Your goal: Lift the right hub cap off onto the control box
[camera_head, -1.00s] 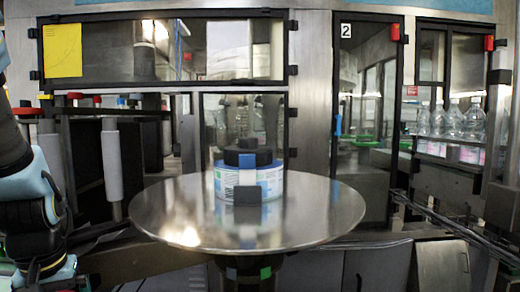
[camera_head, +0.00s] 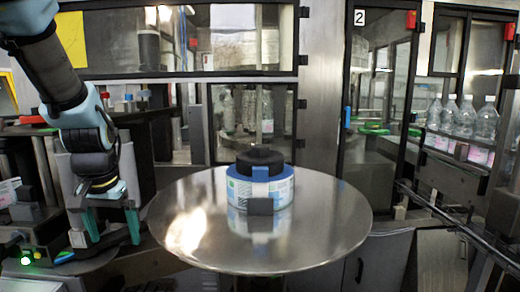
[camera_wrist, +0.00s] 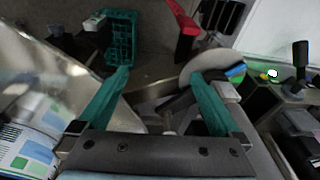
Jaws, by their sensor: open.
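The right hub cap is a black stepped knob (camera_head: 260,158) on top of a blue and white label reel (camera_head: 262,188), which sits on a round steel plate (camera_head: 330,225). My gripper (camera_head: 113,238) hangs left of the plate, pointing down, with its green fingers apart and empty. In the wrist view my gripper (camera_wrist: 160,73) is also open, with the reel (camera_wrist: 28,148) at lower left; I cannot make out the cap there. The control box appears to be the dark unit with a lit green lamp (camera_head: 27,258) at lower left. A dark box with a lever (camera_wrist: 296,92) shows at right in the wrist view.
A green crate (camera_wrist: 118,38) and a red handle (camera_wrist: 184,20) show in the wrist view. Glazed machine doors (camera_head: 376,100) stand behind the plate. Clear bottles (camera_head: 465,118) line the right.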

